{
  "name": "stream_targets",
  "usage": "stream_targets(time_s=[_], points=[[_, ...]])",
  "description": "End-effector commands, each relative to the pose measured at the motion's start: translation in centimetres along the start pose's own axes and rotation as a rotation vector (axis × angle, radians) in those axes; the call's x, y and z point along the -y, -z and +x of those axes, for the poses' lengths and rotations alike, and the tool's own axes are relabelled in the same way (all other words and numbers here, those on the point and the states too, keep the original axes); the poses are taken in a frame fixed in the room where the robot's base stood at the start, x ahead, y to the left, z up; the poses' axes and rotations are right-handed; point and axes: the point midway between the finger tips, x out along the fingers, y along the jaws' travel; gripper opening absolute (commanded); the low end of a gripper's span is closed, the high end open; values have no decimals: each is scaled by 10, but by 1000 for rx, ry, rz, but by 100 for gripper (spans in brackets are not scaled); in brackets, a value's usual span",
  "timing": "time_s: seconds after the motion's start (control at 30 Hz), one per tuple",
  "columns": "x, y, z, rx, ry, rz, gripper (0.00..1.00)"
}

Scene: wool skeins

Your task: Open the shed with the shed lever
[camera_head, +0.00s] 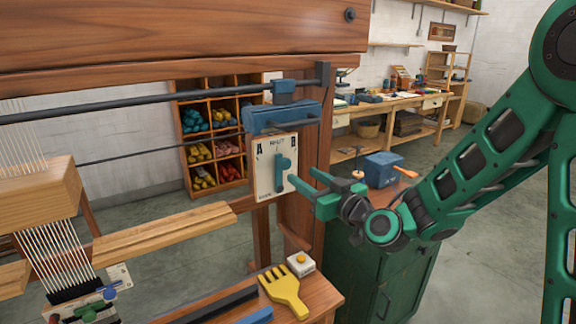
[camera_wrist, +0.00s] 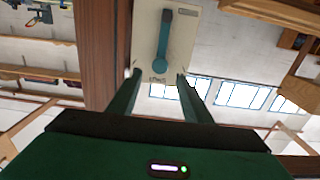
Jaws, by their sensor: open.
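The depth gap is hard to judge.
A blue block (camera_head: 282,117) and a dark rod sit above the plate. Below is a small bench with a yellow comb (camera_head: 285,290) and a white button box (camera_head: 301,263). Warp threads (camera_head: 60,250) hang at left. A green cabinet (camera_head: 385,275) stands beneath my arm.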

Motion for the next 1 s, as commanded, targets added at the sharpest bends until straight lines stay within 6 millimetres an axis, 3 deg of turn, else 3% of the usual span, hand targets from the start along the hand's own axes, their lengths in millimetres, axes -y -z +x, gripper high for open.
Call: stream_targets(time_s=[0.17, 0.63, 1.0], points=[[1, 2, 14, -9, -1, 0, 45], [-2, 2, 90, -7, -3, 1, 45], [-3, 2, 107, -6, -5, 2, 45]])
